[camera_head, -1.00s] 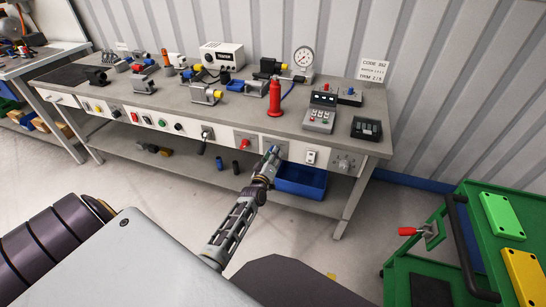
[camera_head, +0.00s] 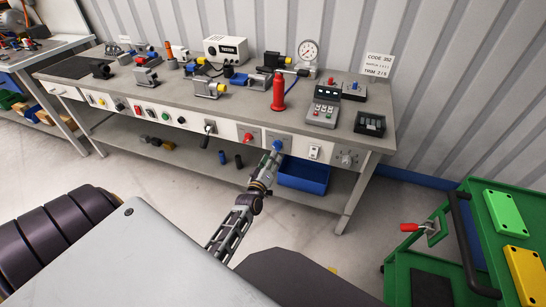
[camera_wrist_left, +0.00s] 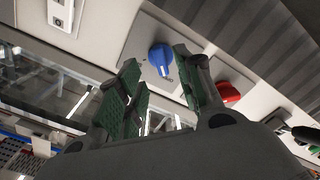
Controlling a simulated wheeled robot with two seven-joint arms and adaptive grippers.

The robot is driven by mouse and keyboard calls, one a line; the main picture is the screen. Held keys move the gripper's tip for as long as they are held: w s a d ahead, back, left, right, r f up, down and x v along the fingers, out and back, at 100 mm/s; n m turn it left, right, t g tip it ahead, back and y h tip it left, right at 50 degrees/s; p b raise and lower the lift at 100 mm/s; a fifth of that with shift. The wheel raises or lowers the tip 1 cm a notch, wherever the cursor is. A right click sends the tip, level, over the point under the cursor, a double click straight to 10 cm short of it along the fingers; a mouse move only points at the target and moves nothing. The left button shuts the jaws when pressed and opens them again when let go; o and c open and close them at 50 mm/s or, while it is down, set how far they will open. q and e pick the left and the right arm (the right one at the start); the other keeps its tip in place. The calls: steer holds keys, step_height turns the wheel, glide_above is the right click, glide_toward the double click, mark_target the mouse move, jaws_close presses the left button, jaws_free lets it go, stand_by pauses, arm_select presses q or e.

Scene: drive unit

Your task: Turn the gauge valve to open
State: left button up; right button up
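A blue knob (camera_head: 277,145) sits on a grey plate on the bench's front panel; it also shows in the left wrist view (camera_wrist_left: 160,57). A red knob (camera_head: 248,137) is to its left, and shows in the wrist view too (camera_wrist_left: 228,93). I cannot tell by a label which is the gauge valve. A round white dial gauge (camera_head: 308,51) stands on the bench top. My left gripper (camera_head: 272,160) is just in front of the blue knob. In the wrist view its green-padded fingers (camera_wrist_left: 157,68) are apart, with the knob seen between their tips. My right gripper is not in view.
The workbench (camera_head: 225,112) carries a red bottle (camera_head: 278,94), a white tester box (camera_head: 226,49) and a grey keypad unit (camera_head: 324,112). A blue bin (camera_head: 303,176) is on the lower shelf. A green cart (camera_head: 450,245) stands at right; the floor between is clear.

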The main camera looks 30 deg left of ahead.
arm_select(q)
steer(key=shift+v, duration=2.85)
